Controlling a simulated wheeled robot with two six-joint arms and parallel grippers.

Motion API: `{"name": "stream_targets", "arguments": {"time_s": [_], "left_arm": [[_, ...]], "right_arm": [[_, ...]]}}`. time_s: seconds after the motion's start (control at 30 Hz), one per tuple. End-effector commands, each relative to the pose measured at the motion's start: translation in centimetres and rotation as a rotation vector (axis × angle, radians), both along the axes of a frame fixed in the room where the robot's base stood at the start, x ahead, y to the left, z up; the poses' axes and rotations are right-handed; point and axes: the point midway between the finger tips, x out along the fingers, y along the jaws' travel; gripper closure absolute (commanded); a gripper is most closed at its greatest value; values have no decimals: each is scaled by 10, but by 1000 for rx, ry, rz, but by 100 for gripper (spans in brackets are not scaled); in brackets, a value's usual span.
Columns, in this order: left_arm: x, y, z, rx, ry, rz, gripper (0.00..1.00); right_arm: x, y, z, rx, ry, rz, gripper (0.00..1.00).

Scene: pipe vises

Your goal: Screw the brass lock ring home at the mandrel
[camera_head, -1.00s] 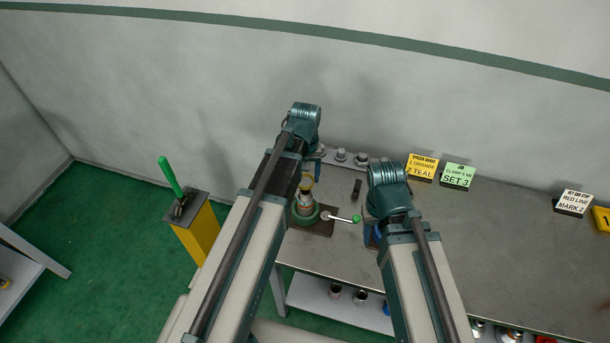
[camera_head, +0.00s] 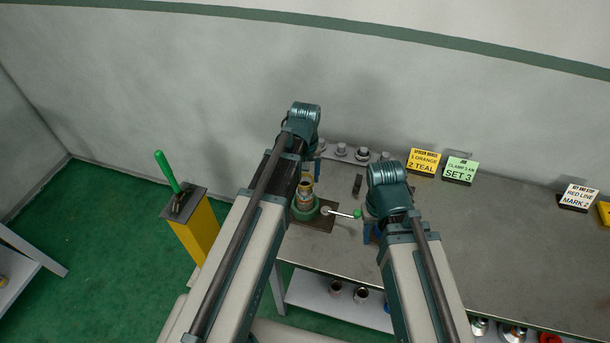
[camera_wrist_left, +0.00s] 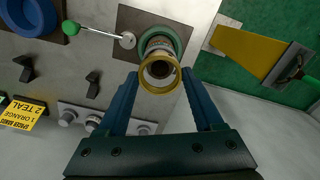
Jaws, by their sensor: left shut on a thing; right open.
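The brass lock ring (camera_wrist_left: 160,90) is between the blue fingers of my left gripper (camera_wrist_left: 160,84) in the left wrist view. My left gripper is shut on it. The ring is at the upper end of the mandrel (camera_wrist_left: 159,46), roughly in line with it; I cannot tell whether the threads are engaged. In the head view the mandrel (camera_head: 305,190) stands upright in a green base (camera_head: 304,211) on a dark plate, and my left arm partly covers it. My right gripper (camera_head: 371,232) is open, low over the bench right of the mandrel, its fingers partly hidden.
A lever with a green knob (camera_head: 357,214) reaches from the base plate toward my right gripper. Several grey knobs (camera_head: 341,149) line the back edge. A yellow post (camera_head: 194,228) with a green handle stands left.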

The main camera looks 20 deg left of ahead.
Motion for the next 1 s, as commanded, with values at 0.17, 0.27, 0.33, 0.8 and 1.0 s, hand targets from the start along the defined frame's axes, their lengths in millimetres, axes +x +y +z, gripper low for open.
{"name": "stream_targets", "arguments": {"time_s": [0.17,0.27,0.33,0.8,1.0], "left_arm": [[0,0,-3,0,0,0,85],[0,0,-5,0,0,0,85],[0,0,-6,0,0,0,85],[0,0,-15,0,0,0,85],[0,0,-19,0,0,0,85]], "right_arm": [[0,0,-3,0,0,0,50],[0,0,-5,0,0,0,50],[0,0,-6,0,0,0,50],[0,0,-15,0,0,0,50],[0,0,-19,0,0,0,50]]}}
